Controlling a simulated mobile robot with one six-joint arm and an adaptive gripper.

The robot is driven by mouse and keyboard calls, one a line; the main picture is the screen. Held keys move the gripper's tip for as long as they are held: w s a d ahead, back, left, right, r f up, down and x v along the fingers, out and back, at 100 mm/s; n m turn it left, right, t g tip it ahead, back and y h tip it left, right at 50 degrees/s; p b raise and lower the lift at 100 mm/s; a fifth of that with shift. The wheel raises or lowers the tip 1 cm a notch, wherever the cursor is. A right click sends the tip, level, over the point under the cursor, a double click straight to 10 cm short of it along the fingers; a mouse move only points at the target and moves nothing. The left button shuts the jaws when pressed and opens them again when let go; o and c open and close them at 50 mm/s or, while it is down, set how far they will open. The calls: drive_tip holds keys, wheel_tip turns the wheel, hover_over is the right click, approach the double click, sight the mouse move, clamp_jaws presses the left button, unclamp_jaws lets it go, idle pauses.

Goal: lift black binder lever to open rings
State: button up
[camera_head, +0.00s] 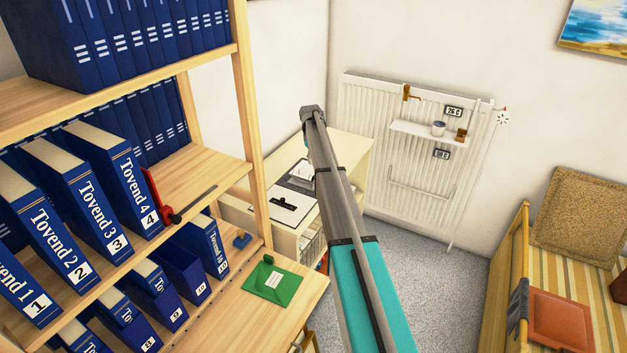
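A flat, open binder or clipboard (297,177) with white pages and dark edges lies on the pale desk in the middle of the view. A small black bar-like piece (284,203) lies across its near white part and looks like the lever. It is too small to tell whether it is up or down, and no rings can be made out. My arm reaches up from the bottom and passes just right of the binder, covering part of the desk. No gripper fingers can be made out; the arm's dark far end looks like a joint.
A wooden shelf (254,130) with blue numbered binders (75,205) fills the left. A red piece with a black knob (154,197) stands on it. A green folder (272,284) lies on the lower board. A white radiator (390,150) is behind, a bench (570,265) right. Grey floor (440,280) is clear.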

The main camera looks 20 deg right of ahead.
sight(313, 180)
drive_tip(key=n, duration=0.1)
drive_tip(key=r+n, duration=0.1)
drive_tip(key=n, duration=0.1)
drive_tip(key=n+p, duration=0.1)
drive_tip(key=n, duration=0.1)
drive_tip(key=shift+w+r+t+y, duration=0.15)
drive_tip(key=shift+r+t+y, duration=0.15)
drive_tip(key=shift+t, duration=0.1)
drive_tip(key=shift+a+f, duration=0.1)
drive_tip(key=shift+f, duration=0.05)
wheel_tip(313, 180, down, 14)
drive_tip(key=b, duration=1.3)
drive_tip(key=shift+r+b, duration=0.25)
drive_tip(key=shift+b, duration=0.05)
clamp_jaws()
